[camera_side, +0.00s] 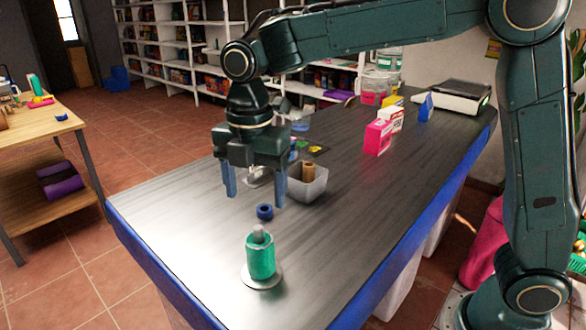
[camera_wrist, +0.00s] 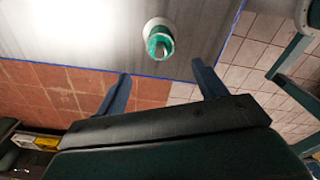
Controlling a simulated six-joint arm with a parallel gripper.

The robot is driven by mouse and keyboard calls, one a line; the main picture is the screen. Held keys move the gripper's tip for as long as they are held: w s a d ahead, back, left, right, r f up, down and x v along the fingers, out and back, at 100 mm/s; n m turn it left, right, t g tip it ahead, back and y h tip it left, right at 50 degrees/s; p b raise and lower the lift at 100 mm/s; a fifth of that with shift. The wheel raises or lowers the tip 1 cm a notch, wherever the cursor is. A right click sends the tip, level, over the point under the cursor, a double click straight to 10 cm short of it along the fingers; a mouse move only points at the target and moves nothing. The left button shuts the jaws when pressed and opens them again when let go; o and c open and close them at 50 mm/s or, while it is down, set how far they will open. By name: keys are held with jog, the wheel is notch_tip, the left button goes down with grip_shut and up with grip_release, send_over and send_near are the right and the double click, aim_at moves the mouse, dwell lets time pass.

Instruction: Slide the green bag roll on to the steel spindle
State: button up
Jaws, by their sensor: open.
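The green bag roll (camera_side: 261,262) stands upright around the steel spindle (camera_side: 258,232), whose grey tip sticks out above the roll. The spindle's round base plate (camera_side: 262,283) shows under the roll, on the table near its front end. In the wrist view the green roll (camera_wrist: 167,43) is seen around the spindle (camera_wrist: 159,45), with the pale base (camera_wrist: 151,23) beside it. My gripper (camera_side: 255,194) is open and empty, above the table and behind the roll, apart from it. Its two blue fingers also show spread in the wrist view (camera_wrist: 161,72).
A small dark blue roll (camera_side: 265,212) lies on the table (camera_side: 350,220) behind the spindle. A grey bin (camera_side: 310,189) holding a brown roll (camera_side: 308,170) stands behind that. Pink and white boxes (camera_side: 378,137) and a scale (camera_side: 460,95) are farther back. The table's right middle is clear.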

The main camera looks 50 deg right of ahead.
jog(key=shift+r, duration=0.7)
jog(key=s+d+r+m+t, duration=0.3)
jog(key=s+d+r+m, duration=0.1)
jog(key=s+d+m, duration=0.65)
jog(key=s+d+f+m+t, duration=0.2)
jog(key=s+d+m, duration=0.4)
jog(key=s+m, duration=0.5)
jog(key=shift+s+f+m+t, duration=0.35)
jog(key=shift+f+m, duration=0.1)
jog(key=shift+f, duration=0.35)
